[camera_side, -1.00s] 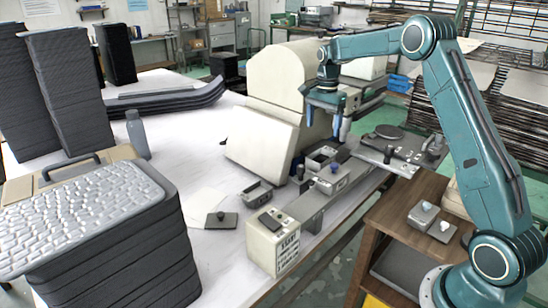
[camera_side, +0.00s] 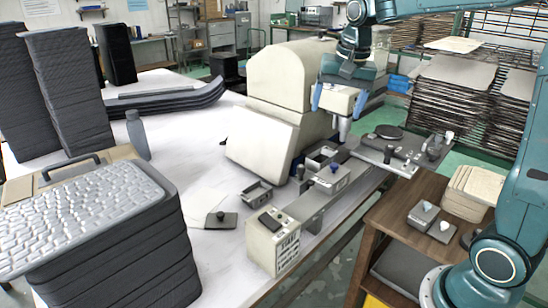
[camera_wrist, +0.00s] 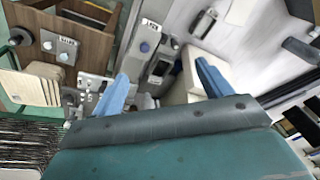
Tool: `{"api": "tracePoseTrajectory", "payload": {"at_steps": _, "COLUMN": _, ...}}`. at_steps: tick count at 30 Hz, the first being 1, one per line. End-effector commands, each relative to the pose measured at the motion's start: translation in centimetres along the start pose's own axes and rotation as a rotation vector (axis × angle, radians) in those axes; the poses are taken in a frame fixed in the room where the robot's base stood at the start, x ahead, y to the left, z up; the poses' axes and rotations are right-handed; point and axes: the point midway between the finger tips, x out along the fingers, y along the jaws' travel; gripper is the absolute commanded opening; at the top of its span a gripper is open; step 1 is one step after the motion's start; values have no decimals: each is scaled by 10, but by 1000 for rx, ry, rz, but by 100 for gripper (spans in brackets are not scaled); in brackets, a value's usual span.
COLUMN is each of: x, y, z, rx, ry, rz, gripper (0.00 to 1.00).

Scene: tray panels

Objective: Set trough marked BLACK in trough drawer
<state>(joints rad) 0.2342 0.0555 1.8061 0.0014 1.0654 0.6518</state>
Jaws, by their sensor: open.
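My gripper (camera_side: 338,98) is open, with two blue fingers, high above the right end of the machine in the side view. In the wrist view, the gripper (camera_wrist: 160,75) has its fingers apart and nothing is seen held. Below it, a grey lidded trough with a blue knob (camera_side: 333,178) sits on the metal rail; it also shows in the wrist view (camera_wrist: 147,47). An open grey trough (camera_side: 257,192) lies on the white table, left of the rail. I cannot read the word BLACK anywhere, nor tell which opening is the trough drawer.
A cream box with lettering (camera_side: 273,247) stands at the rail's near end. The large cream machine (camera_side: 290,85) rises behind the rail. A wooden cabinet (camera_side: 385,232) at right carries small knobbed blocks (camera_side: 423,213) and stacked cream slabs (camera_side: 474,190).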

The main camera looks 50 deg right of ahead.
Motion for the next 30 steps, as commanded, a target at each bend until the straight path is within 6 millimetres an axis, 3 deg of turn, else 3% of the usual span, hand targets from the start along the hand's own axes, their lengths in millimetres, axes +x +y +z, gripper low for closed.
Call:
{"api": "tracePoseTrajectory", "payload": {"at_steps": 6, "x": -27, "y": 16, "z": 53, "rx": -201, "ry": 49, "rz": -49, "gripper": 78}}
{"api": "tracePoseTrajectory", "payload": {"at_steps": 13, "x": -40, "y": 40, "z": 105, "rx": -410, "ry": 102, "rz": -92, "gripper": 78}}
{"api": "tracePoseTrajectory", "payload": {"at_steps": 24, "x": -37, "y": 84, "z": 178, "rx": -732, "ry": 198, "rz": -151, "gripper": 78}}
{"api": "tracePoseTrajectory", "payload": {"at_steps": 30, "x": -29, "y": 100, "z": 200, "rx": -840, "ry": 233, "rz": -168, "gripper": 78}}
